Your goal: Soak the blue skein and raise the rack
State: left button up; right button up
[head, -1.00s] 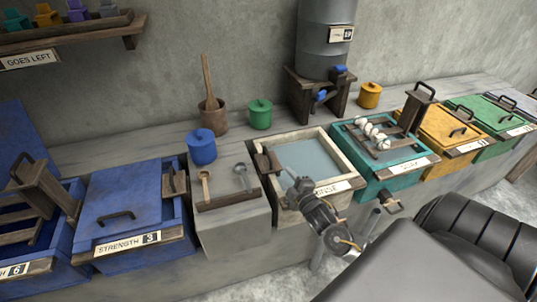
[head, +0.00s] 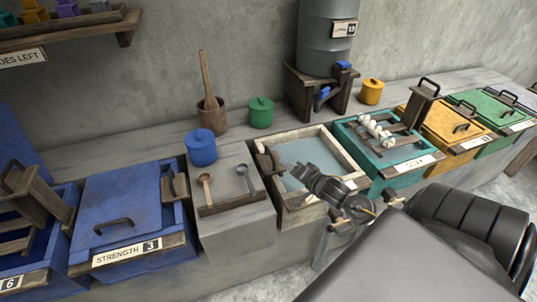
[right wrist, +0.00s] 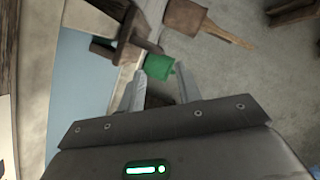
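My right gripper (head: 280,165) reaches over the pale rinse vat (head: 345,153), which holds grey-blue water. Its fingers (right wrist: 158,85) are apart and empty in the right wrist view, with the green jar (right wrist: 160,67) seen beyond the tips. A wooden upright (head: 268,160) stands at the vat's left rim, close to the gripper. An open blue vat (head: 62,268) at the far left holds a wooden rack (head: 18,240) with a tall handle. I cannot make out a blue skein. My left gripper is not in view.
A lidded blue vat (head: 130,205) marked strength 3 stands left of a stone block (head: 235,230) with spoons. A teal vat (head: 425,158) with a rack of white pieces stands right of the rinse vat. A grey barrel (head: 328,40) and blue jar (head: 201,150) stand behind.

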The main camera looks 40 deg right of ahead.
aim_at(271, 155)
jog(key=shift+d, duration=0.1)
jog(key=x, duration=1)
jog(key=shift+w, duration=0.3)
jog(key=shift+f, duration=0.1)
grip_shut()
